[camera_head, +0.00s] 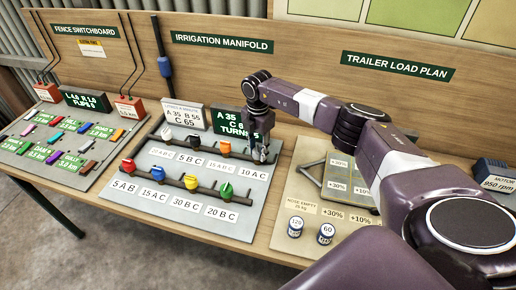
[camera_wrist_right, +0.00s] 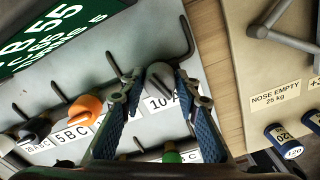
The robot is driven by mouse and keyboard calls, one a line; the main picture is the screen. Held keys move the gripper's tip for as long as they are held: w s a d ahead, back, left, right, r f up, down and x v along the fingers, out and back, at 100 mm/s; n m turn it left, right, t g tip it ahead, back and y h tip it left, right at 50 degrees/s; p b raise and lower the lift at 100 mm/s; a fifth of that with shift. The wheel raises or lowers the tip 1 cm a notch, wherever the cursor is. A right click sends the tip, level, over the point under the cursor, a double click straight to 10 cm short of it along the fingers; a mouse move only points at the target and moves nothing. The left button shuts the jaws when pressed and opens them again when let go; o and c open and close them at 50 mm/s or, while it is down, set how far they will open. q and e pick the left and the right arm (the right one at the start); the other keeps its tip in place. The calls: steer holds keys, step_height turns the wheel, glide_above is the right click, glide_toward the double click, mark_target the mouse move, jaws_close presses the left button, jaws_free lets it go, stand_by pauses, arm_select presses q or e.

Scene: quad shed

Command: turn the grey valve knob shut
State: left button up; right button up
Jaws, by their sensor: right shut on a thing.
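The grey valve knob (camera_wrist_right: 160,77) sits at the right end of the manifold's upper row, by the label "10 A C" (camera_head: 253,173). In the wrist view it lies between the two blue-padded fingers of my right gripper (camera_wrist_right: 160,92), which is shut on it. In the head view my right gripper (camera_head: 263,152) reaches down over this knob and mostly hides it. The knob's exact turn angle is hard to read. My left gripper is not in view.
An orange knob (camera_head: 224,147) is the near neighbour in the upper row. A green knob (camera_head: 226,190) is below, with yellow (camera_head: 157,172) and red (camera_head: 127,165) knobs further left. The trailer board, with two small cylinders (camera_head: 295,226) (camera_head: 325,234), lies to the right.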

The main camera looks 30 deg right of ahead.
mark_target(258, 148)
steer(key=shift+r+m+p, duration=0.1)
steer(key=shift+m+p, duration=0.45)
steer(key=shift+m, duration=1.45)
steer(key=o, duration=1.2)
steer(key=shift+c, duration=0.2)
step_height(258, 148, up, 12)
